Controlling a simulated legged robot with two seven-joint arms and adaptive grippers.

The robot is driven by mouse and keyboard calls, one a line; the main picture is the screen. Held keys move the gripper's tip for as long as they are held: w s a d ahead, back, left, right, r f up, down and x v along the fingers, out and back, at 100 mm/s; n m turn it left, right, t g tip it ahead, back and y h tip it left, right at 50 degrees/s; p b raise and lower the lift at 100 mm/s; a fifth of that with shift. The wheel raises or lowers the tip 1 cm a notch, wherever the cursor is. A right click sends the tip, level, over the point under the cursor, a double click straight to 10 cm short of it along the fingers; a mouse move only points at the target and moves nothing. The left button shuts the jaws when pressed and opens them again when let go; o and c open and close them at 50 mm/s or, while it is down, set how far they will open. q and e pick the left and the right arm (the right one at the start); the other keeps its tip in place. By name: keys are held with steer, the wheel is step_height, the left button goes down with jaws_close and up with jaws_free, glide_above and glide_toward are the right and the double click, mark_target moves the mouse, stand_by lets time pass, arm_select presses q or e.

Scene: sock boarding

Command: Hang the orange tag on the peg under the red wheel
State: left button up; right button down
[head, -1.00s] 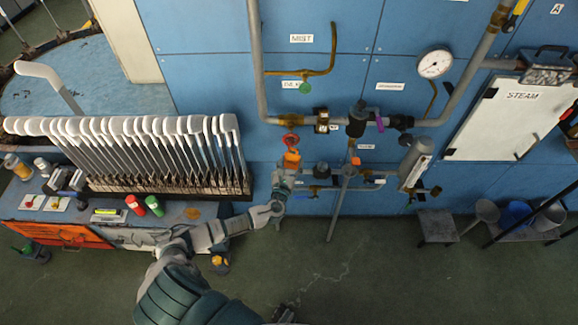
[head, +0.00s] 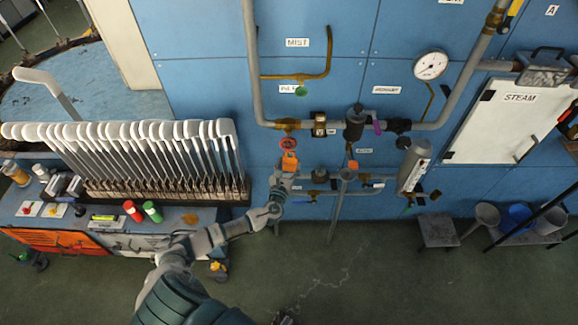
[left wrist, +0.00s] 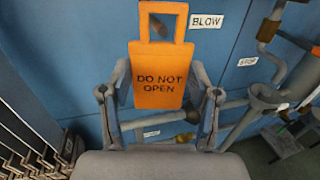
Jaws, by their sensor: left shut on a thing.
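The orange tag (head: 289,163) reads "DO NOT OPEN" and has an open loop at its top; it shows large in the left wrist view (left wrist: 160,77). My left gripper (head: 283,176) is shut on the tag's lower part, with one finger at each side in the left wrist view (left wrist: 160,95). The red wheel (head: 288,143) is on the pipework just above the tag in the head view. A peg (left wrist: 158,27) shows through or behind the tag's loop in the left wrist view; I cannot tell whether it passes through. My right gripper is not in view.
Grey pipes (head: 340,178) and valves run along the blue wall right of the tag. A rack of white sock boards (head: 130,150) stands at the left on a bench. A "BLOW" label (left wrist: 207,21) is beside the tag's loop. The floor in front is clear.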

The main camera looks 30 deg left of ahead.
arm_select(q)
steer(key=shift+a+f, duration=0.1)
steer(key=shift+a, duration=0.15)
steer(key=o, duration=1.6)
steer(key=shift+a, duration=0.15)
steer(key=shift+c, duration=0.2)
steer(key=shift+o, duration=0.6)
steer(key=shift+a+f, duration=0.1)
steer(key=shift+a, duration=0.05)
steer(key=shift+s+d, duration=0.15)
steer(key=shift+d, duration=0.25)
steer(key=v, duration=1.1)
steer(key=shift+s, duration=0.25)
